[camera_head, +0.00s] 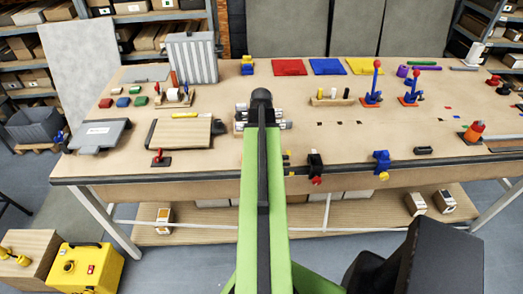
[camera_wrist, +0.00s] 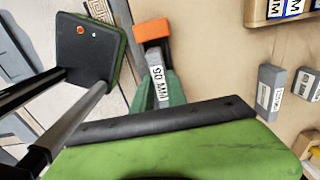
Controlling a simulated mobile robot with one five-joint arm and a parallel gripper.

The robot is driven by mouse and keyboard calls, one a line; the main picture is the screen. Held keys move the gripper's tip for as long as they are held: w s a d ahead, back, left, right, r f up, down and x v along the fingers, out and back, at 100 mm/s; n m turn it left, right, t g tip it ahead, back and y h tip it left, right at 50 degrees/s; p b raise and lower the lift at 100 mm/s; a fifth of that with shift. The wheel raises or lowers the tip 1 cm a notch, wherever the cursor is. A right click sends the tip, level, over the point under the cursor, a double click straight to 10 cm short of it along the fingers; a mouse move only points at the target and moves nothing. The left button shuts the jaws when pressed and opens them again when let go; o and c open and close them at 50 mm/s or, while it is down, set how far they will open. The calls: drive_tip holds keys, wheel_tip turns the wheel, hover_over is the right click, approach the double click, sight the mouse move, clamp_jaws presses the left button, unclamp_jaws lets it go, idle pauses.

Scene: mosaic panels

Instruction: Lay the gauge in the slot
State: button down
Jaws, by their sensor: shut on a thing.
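A grey gauge block marked "50 MM" (camera_wrist: 154,57) shows in the wrist view, with an orange end pointing to the top of the picture. My gripper (camera_wrist: 160,80) is shut on this gauge, its dark green fingers on either side. In the head view my green arm reaches over the bench and hides the gripper and the held gauge. A wooden rack (camera_wrist: 256,20) with blue-framed labels is at the top right of the wrist view, apart from the gauge. I cannot tell which slot is meant.
Two grey labelled blocks (camera_wrist: 269,95) (camera_wrist: 304,84) lie to the right in the wrist view. In the head view a wooden board (camera_head: 180,134) lies left of my arm. A blue clamp-like part (camera_head: 382,160) is at the bench's front edge on the right.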

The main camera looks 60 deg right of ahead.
drive_tip(key=shift+f+b, duration=1.05)
drive_tip(key=shift+f, duration=0.1)
drive_tip(key=c, duration=1.3)
unclamp_jaws()
drive_tip(key=shift+o, duration=0.2)
wheel_tip(320, 180, up, 18)
drive_tip(key=p, duration=1.7)
drive_tip(key=shift+f+p, duration=0.2)
drive_tip(key=shift+p, duration=0.1)
drive_tip(key=shift+f, duration=0.1)
